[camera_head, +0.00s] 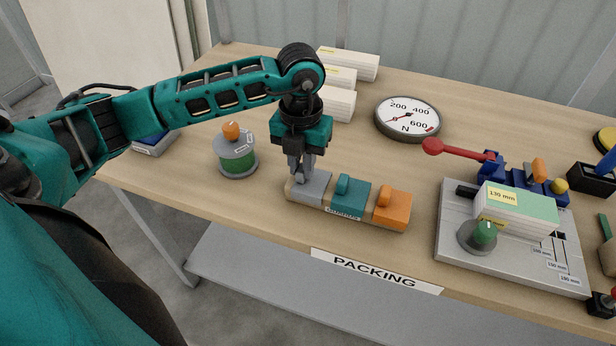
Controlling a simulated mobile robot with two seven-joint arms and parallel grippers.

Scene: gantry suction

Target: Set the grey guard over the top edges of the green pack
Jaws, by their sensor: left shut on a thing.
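The grey guard (316,188) sits at the left end of a wooden rack (345,214), beside a teal guard and an orange guard. My left gripper (301,176) points down and is shut on the grey guard, which still appears to be in its place in the rack. The fingers hide part of the guard. The green pack (510,221), a white block with a green top and a yellow 130 mm label, lies on a grey metal fixture (455,205) at the right. My right gripper is not in view.
A teal guard (347,196) and an orange guard (391,206) stand close to my gripper. A dial gauge (408,117), a red-knobbed lever (458,150) and a spool (235,155) stand around. White packs (340,76) lie at the back. Bare table lies between rack and fixture.

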